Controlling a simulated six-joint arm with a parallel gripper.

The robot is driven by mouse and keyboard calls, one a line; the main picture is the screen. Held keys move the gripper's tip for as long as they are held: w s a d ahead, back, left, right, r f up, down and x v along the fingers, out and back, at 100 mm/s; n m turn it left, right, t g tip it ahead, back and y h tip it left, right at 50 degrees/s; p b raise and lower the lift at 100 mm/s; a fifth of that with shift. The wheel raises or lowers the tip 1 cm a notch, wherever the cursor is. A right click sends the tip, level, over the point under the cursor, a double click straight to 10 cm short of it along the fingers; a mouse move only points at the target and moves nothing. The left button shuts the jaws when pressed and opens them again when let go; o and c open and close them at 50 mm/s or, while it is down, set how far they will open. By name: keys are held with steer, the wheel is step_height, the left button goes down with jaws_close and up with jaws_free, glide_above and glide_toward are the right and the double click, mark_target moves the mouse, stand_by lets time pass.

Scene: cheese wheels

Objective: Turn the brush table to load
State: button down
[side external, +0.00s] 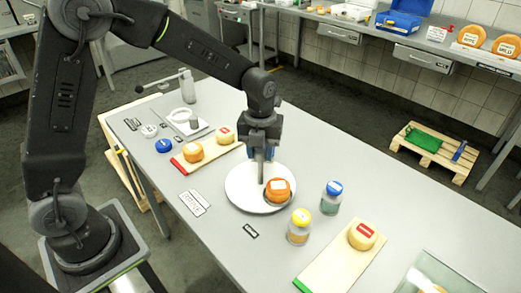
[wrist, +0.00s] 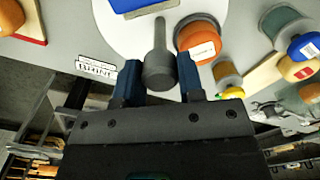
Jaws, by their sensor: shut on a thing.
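The brush table is a white round disc (side external: 240,196) on the grey work table; its surface also shows in the wrist view (wrist: 115,30). An orange cheese wheel (side external: 278,190) with a pale label sits on its right front part, and also shows in the wrist view (wrist: 197,44). A grey upright handle with a thick end (wrist: 158,72) stands between the blue fingers of my gripper (wrist: 160,82). My gripper (side external: 264,154) is over the disc, shut on this handle, left of and behind the cheese in the side view. The handle's foot is partly hidden.
A yellow-lidded jar (side external: 299,227) and a blue-lidded jar (side external: 332,198) stand close right of the disc. A board with a pale cheese (side external: 362,236) lies farther right. A red-edged board (side external: 185,168) with two cheeses lies left. A label plate (side external: 195,203) lies in front.

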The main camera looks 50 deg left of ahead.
steer(key=shift+m, duration=0.3)
steer(key=c, duration=0.7)
jaws_free()
steer(key=shift+c, duration=0.2)
step_height(320, 180, up, 14)
steer(key=s+a+n+t, duration=0.3)
steer(key=s+n+t, duration=0.2)
steer(key=s+n, duration=1.5)
steer(key=n, duration=0.9)
steer(key=shift+s+t, duration=0.3)
steer(key=shift+s, duration=0.05)
